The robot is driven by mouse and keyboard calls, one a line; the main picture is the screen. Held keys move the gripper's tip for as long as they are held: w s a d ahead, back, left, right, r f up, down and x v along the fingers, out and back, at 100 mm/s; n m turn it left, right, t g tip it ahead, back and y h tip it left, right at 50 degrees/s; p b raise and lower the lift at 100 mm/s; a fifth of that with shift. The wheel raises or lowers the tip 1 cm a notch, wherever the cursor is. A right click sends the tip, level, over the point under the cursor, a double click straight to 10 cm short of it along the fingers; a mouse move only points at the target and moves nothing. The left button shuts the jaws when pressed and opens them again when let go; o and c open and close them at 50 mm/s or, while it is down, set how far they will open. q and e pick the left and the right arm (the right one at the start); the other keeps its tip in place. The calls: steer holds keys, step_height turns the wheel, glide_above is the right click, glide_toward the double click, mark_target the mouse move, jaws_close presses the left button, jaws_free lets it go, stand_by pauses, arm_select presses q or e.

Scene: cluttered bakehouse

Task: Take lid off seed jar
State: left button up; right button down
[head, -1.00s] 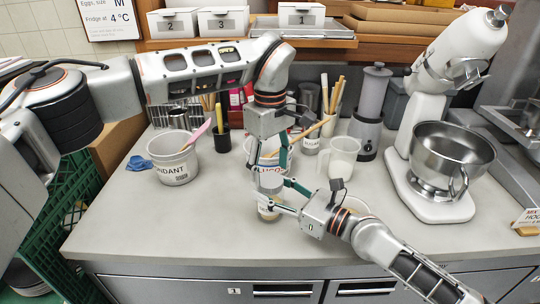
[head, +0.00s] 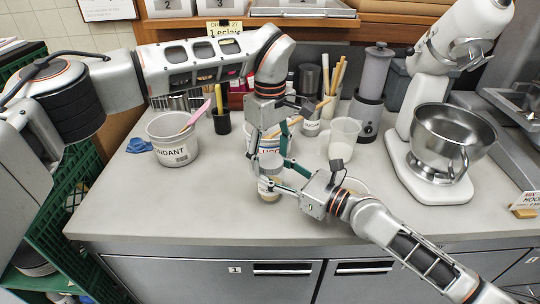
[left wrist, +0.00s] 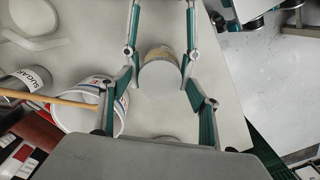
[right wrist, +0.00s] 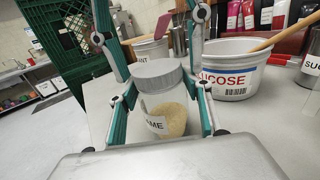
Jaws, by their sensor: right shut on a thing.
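The seed jar (right wrist: 163,110) stands upright on the worktop, clear with pale seeds and a label ending in "AME". Its grey lid (right wrist: 158,77) is on it, and shows from above in the left wrist view (left wrist: 160,80). My right gripper (head: 272,184) is shut on the jar body from the side. My left gripper (head: 268,168) points down over the jar; its fingers are spread on both sides of the lid, with small gaps showing in the left wrist view. In the head view the grippers hide much of the jar.
A sucrose tub (right wrist: 232,78) with a wooden spoon stands close behind the jar. A fondant bucket (head: 172,142) is to the left, a clear jug (head: 343,140) and a mixer bowl (head: 440,140) to the right. The front worktop (head: 180,210) is clear.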

arm_select(q)
steer(key=shift+r, duration=0.1)
steer(key=shift+r, duration=2.2)
arm_select(e)
steer(key=c, duration=0.9)
jaws_free()
